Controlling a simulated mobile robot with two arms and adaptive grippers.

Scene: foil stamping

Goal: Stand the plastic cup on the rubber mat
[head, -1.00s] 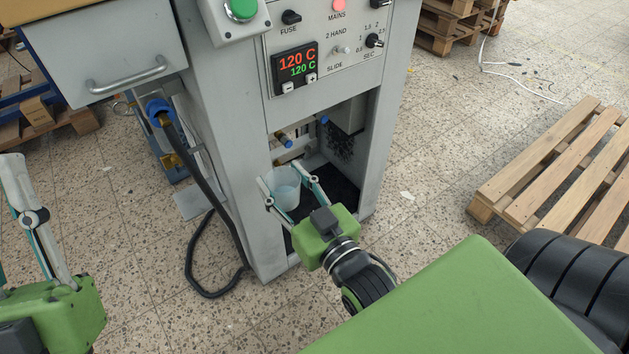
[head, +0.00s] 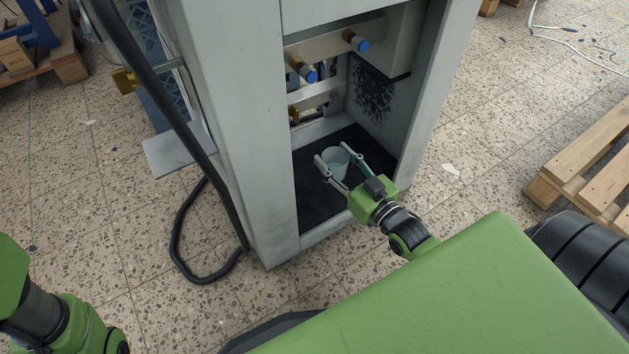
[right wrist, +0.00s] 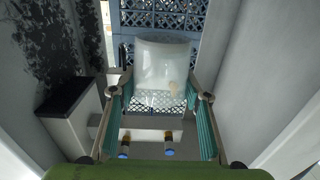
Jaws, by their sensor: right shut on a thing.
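The translucent pale plastic cup (head: 336,166) is upright inside the machine's lower opening. My right gripper (head: 333,155) is shut on it, one finger on each side. In the right wrist view the cup (right wrist: 163,66) fills the space between the two fingers. The black rubber mat (head: 314,203) covers the floor of the opening, and the cup shows against it. I cannot tell whether the cup's base touches the mat. My left arm shows at the lower left, with its fingers out of view.
The grey machine body (head: 242,120) frames the opening on both sides. Blue-ended fittings (head: 309,74) stick out above the mat at the back. A black hose (head: 165,100) hangs at the left. A wooden pallet (head: 585,165) lies on the floor at the right.

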